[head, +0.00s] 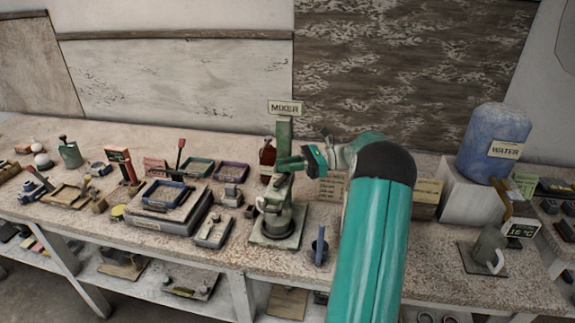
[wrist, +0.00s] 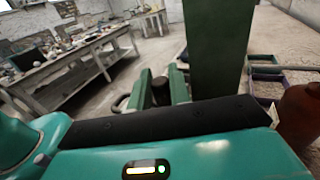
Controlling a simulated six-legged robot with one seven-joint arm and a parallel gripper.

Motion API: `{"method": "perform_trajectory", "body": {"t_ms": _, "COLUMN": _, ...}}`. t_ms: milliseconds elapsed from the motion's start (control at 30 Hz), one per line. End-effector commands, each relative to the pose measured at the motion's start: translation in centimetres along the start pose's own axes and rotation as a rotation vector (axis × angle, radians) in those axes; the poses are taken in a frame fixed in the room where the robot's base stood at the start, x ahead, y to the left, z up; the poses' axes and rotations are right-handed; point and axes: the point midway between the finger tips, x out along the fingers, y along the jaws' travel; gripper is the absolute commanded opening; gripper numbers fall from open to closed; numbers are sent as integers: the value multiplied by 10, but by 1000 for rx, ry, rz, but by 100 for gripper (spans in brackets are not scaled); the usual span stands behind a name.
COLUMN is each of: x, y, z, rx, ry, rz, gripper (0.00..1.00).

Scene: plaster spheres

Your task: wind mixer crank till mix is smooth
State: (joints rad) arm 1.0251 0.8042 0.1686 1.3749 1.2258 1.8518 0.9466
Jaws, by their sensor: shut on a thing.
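The green mixer (head: 284,135) stands on the speckled bench under a sign reading MIXER, its bowl (head: 277,220) on a square base. Its green column (wrist: 218,50) fills the upper middle of the wrist view. My gripper (head: 292,164) is at the upper part of the mixer, in front of the column. In the wrist view my gripper (wrist: 161,92) has its green fingers shut on the dark crank knob (wrist: 160,88). The rest of the crank is mostly hidden by my gripper. The mix inside the bowl cannot be made out.
A brown bottle (head: 267,155) stands close behind the mixer. A blue water container (head: 492,140) and a grey jug (head: 488,250) are farther right.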

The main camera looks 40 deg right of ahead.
Motion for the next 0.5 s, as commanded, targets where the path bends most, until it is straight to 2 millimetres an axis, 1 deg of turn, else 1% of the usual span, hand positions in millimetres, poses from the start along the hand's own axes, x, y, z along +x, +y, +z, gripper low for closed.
{"method": "perform_trajectory", "body": {"t_ms": 100, "x": 3, "y": 1, "z": -2, "rx": 5, "ry": -2, "rz": 8, "gripper": 0}}
{"method": "perform_trajectory", "body": {"t_ms": 133, "x": 3, "y": 1, "z": -2, "rx": 5, "ry": -2, "rz": 8, "gripper": 23}}
{"method": "perform_trajectory", "body": {"t_ms": 200, "x": 2, "y": 1, "z": -1, "rx": 4, "ry": -2, "rz": 7, "gripper": 37}}
{"method": "perform_trajectory", "body": {"t_ms": 233, "x": 2, "y": 1, "z": -1, "rx": 3, "ry": -2, "rz": 6, "gripper": 39}}
{"method": "perform_trajectory", "body": {"t_ms": 500, "x": 0, "y": 0, "z": 0, "rx": -1, "ry": -1, "rz": -1, "gripper": 39}}
